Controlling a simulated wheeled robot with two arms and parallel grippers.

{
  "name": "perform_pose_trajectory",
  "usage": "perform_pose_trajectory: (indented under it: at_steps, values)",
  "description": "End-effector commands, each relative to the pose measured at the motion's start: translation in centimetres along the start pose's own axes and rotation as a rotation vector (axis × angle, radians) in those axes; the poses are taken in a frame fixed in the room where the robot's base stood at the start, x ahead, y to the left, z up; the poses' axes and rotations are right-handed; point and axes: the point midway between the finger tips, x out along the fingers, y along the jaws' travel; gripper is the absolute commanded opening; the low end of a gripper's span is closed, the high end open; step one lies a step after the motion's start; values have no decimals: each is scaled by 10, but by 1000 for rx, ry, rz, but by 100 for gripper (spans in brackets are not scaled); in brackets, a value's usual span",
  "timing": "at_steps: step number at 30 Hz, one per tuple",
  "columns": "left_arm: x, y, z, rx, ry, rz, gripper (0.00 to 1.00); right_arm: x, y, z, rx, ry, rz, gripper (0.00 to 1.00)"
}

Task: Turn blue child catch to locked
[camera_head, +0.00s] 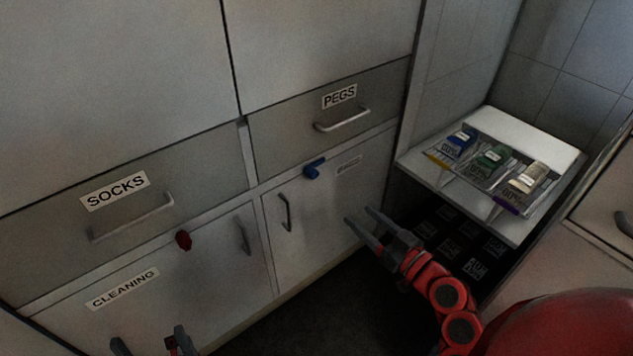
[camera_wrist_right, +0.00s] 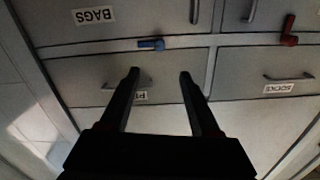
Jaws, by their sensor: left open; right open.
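The blue child catch (camera_head: 314,168) sits on the strip between the PEGS drawer (camera_head: 289,126) and the cupboard door below it. Its lever lies roughly along the strip. In the right wrist view the blue catch (camera_wrist_right: 151,44) also lies sideways, beyond the fingertips. My right gripper (camera_head: 360,216) is open and empty, to the right of and below the catch in the head view, apart from it. My left gripper (camera_head: 150,343) is open at the bottom edge of the head view, far from the blue catch; its lower part is cut off.
A red catch (camera_head: 183,240) sits between the SOCKS drawer (camera_head: 120,205) and the CLEANING cupboard (camera_head: 150,300). Bar handles stick out from drawers and doors. At right, a shelf (camera_head: 415,166) carries a clear tray with blue, green and cream items.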

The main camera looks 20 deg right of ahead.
Motion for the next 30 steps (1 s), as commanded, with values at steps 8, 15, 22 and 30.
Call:
perform_pose_trajectory:
  at_steps: [8,15,22,30]
  values:
    - [-2,0,0,1,2,3,94,46,-2,0,0,-1,-6,63]
    - [-5,0,0,2,6,7,94,101,-1,-1,-1,2,-5,63]
    - [-9,0,-1,4,10,13,94,146,0,-1,2,3,0,63]
    - [-10,0,-1,5,13,16,94,167,0,-2,2,3,2,63]
